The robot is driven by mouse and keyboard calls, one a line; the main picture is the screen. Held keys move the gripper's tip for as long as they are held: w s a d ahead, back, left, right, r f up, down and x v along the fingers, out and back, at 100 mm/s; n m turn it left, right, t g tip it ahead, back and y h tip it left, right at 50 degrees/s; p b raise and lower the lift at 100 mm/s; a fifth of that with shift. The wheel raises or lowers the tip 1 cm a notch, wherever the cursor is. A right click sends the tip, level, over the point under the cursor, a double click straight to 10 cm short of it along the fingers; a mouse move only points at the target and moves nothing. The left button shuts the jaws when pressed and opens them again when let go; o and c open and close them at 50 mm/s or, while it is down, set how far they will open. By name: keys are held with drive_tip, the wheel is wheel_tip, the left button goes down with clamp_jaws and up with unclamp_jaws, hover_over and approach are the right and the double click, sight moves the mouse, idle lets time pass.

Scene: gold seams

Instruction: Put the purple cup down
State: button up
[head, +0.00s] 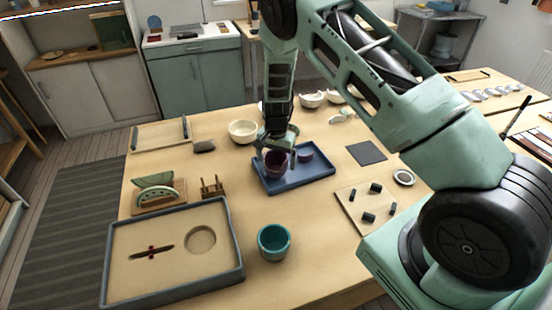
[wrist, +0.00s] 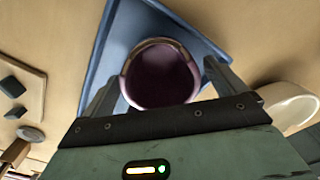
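The purple cup (head: 274,167) is upright at the left part of the blue tray (head: 296,182); I cannot tell whether its base touches the tray. My gripper (head: 277,150) points down over it. In the wrist view the purple cup (wrist: 162,78) opens toward the camera, and it looks empty. The two fingers of my gripper (wrist: 161,70) lie close against opposite sides of the cup, and they look shut on it. The blue tray (wrist: 125,28) shows behind the cup.
A smaller purple piece (head: 305,155) lies on the tray's right part. A teal cup (head: 273,243) and a grey-rimmed work tray (head: 172,208) stand nearer. A cream bowl (head: 242,131) is behind left. A board with dark pieces (head: 367,205) lies right. Bare table lies left of the blue tray.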

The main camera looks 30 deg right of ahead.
drive_tip(key=shift+r, duration=0.1)
wheel_tip(320, 180, up, 11)
drive_tip(key=b, duration=0.3)
drive_tip(key=s+a+r+n+y, duration=0.1)
drive_tip(key=s+a+r+n, duration=0.4)
drive_tip(key=a, duration=0.5)
drive_tip(key=s+a+r+n, duration=0.2)
drive_tip(key=s+a+r, duration=0.1)
drive_tip(key=s+a, duration=0.15)
drive_tip(key=s+a+r+n, duration=0.2)
drive_tip(key=s+a+r, duration=0.1)
drive_tip(key=s, duration=0.3)
drive_tip(key=s+a+r+n, duration=0.1)
drive_tip(key=s+n, duration=0.3)
drive_tip(key=s, duration=0.5)
drive_tip(key=s+a+r+n, duration=0.1)
drive_tip(key=s+n, duration=0.4)
drive_tip(key=s, duration=0.5)
drive_tip(key=shift+s+a+r, duration=0.2)
drive_tip(key=shift+a+r, duration=0.15)
drive_tip(key=shift+a, duration=0.25)
